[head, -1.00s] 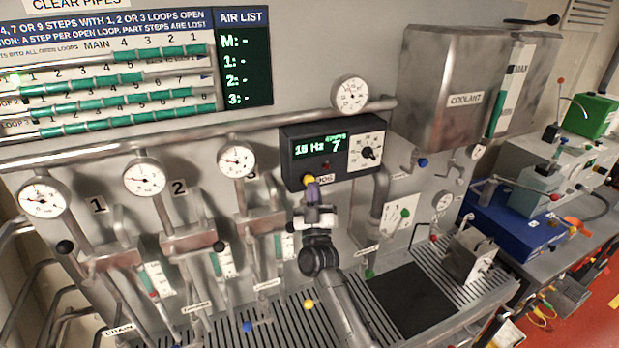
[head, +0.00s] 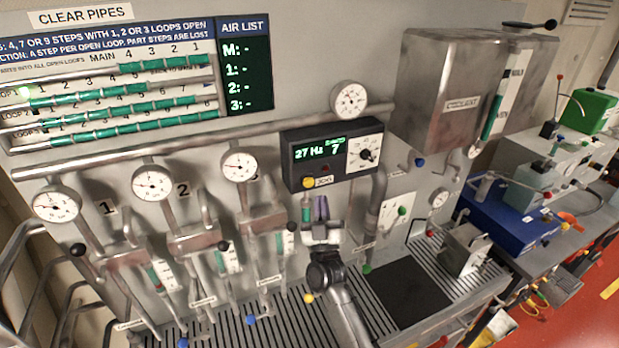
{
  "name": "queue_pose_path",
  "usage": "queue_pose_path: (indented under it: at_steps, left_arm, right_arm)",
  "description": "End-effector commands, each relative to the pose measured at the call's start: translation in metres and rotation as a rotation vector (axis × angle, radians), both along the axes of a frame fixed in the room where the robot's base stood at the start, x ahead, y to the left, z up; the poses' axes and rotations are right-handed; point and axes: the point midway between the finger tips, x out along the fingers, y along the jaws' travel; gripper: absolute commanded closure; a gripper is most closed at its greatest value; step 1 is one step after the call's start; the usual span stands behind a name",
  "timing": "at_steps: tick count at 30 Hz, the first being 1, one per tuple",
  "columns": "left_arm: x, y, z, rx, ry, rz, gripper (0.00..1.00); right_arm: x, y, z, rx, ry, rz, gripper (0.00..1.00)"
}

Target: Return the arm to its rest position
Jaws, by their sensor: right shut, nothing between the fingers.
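My right gripper (head: 321,208) has purple fingertips and points up toward the control box. It is shut and empty. Its arm (head: 338,295) comes up from the bottom over the slotted grate. The gripper appears just below and right of the yellow button (head: 308,183) labelled JOG, apart from it in the picture. The black control box (head: 333,153) above has a green display reading 27 Hz and 7, with a dial at its right. My left gripper does not show.
Pressure gauges (head: 153,183) and pipes with levers stand at the left. A steel coolant tank (head: 450,95) hangs at the upper right. A dark mat (head: 408,290) lies on the grate below. A blue box (head: 510,212) stands on the right bench.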

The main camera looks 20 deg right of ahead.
Motion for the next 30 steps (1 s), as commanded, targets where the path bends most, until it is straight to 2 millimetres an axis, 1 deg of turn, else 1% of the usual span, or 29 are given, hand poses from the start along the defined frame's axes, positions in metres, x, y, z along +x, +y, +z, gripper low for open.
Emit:
queue_pose_path:
  at_steps: [1,15,19,23,26,28,30]
  left_arm:
    - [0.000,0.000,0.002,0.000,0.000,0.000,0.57]
    - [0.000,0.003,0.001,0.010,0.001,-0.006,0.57]
    - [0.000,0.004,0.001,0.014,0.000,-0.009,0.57]
    - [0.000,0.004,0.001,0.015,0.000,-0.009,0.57]
    - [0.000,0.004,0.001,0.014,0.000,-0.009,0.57]
    - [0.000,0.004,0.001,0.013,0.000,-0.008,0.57]
    - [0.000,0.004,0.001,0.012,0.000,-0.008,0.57]
  right_arm:
    - [-0.002,0.000,0.000,0.000,0.001,0.000,1.00]
    - [-0.002,0.000,0.000,0.001,0.000,0.001,1.00]
    - [-0.001,0.000,-0.001,0.045,-0.003,0.046,1.00]
    - [0.016,0.014,-0.020,0.118,0.138,0.212,1.00]
    - [0.030,0.031,-0.043,0.167,0.318,0.347,1.00]
    - [0.033,0.043,-0.049,0.197,0.436,0.427,1.00]
    - [0.032,0.053,-0.050,0.224,0.544,0.491,1.00]
